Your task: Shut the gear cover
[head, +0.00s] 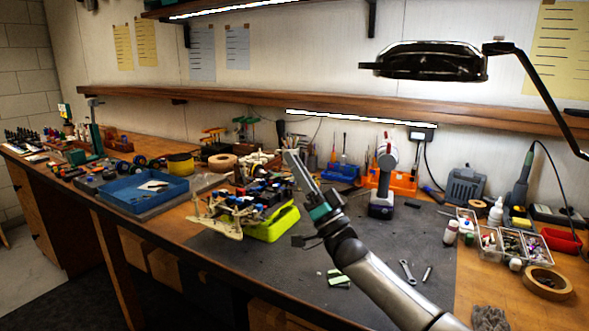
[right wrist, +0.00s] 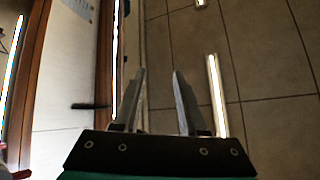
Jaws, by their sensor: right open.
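The RC racecar (head: 250,205) stands on the dark mat at the middle of the bench in the head view. Dark and blue parts show on its chassis, with a bright yellow-green piece at its lower right. I cannot make out the gear cover or its position at this size. My right gripper (head: 293,158) is raised beside the car's right side, its fingers pointing up and away from the car. It is open and empty, and its two spread fingers also show in the right wrist view (right wrist: 157,85). My left gripper is not in view.
A blue tray (head: 145,193) is left of the car. A drill (head: 383,180), a wrench (head: 407,271), parts boxes (head: 490,242) and a tape roll (head: 547,283) lie to the right. A lamp (head: 425,62) hangs above. The mat (head: 340,240) has free room.

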